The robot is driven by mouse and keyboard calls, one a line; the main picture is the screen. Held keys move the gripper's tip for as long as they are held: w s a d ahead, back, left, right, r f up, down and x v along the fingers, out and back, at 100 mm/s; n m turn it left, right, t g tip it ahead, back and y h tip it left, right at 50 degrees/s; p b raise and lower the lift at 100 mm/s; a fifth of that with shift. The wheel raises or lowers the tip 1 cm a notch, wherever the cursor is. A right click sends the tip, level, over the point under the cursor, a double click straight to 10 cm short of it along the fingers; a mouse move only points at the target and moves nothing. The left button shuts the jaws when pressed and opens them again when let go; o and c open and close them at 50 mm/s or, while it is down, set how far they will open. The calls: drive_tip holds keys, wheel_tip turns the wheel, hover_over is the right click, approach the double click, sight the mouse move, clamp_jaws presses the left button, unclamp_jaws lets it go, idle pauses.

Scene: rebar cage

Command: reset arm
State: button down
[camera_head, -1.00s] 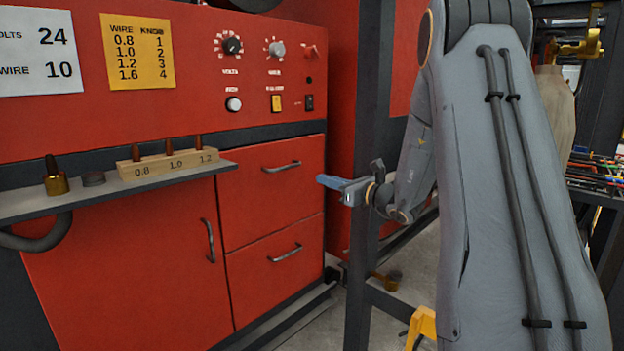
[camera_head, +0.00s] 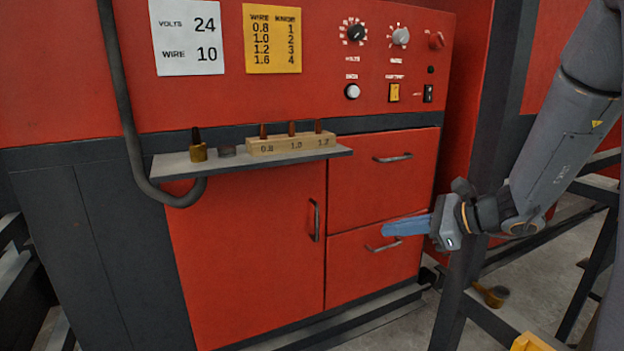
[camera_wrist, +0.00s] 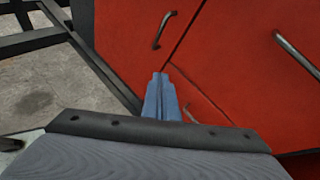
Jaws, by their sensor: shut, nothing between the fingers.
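My gripper (camera_head: 386,229) has blue fingers that are shut with nothing between them. In the head view it points left, in front of the lower drawer (camera_head: 360,270) of the red cabinet, overlapping that drawer's handle in the picture; whether it touches cannot be told. In the wrist view my gripper (camera_wrist: 159,80) shows its two fingers side by side, pointing towards the red cabinet front (camera_wrist: 180,60). My arm comes in from the right edge of the head view, bent at the wrist.
Dials and a yellow switch (camera_head: 394,92) sit above. A dark post (camera_head: 490,130) stands close behind my wrist. Another brass piece (camera_head: 492,294) lies low beside the post.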

drive_tip(key=s+a+f+n+g+h, duration=0.1)
drive_tip(key=s+a+f+n+g, duration=0.15)
drive_tip(key=s, duration=0.25)
drive_tip(key=s+a+f+n+g, duration=0.1)
drive_tip(key=s+a+n+g, duration=0.15)
drive_tip(key=s, duration=0.25)
drive_tip(key=s+d+f+n+g+h+p, duration=0.1)
drive_tip(key=s+d+f+n+h, duration=0.1)
drive_tip(key=s+n+h, duration=0.2)
drive_tip(key=s+d+f+n+g+h+p, duration=0.1)
drive_tip(key=s+n+h, duration=0.4)
drive_tip(key=s+n, duration=0.5)
drive_tip(key=shift+s+d+f+n, duration=0.4)
drive_tip(key=shift+d+n, duration=0.2)
drive_tip(key=shift+n, duration=0.7)
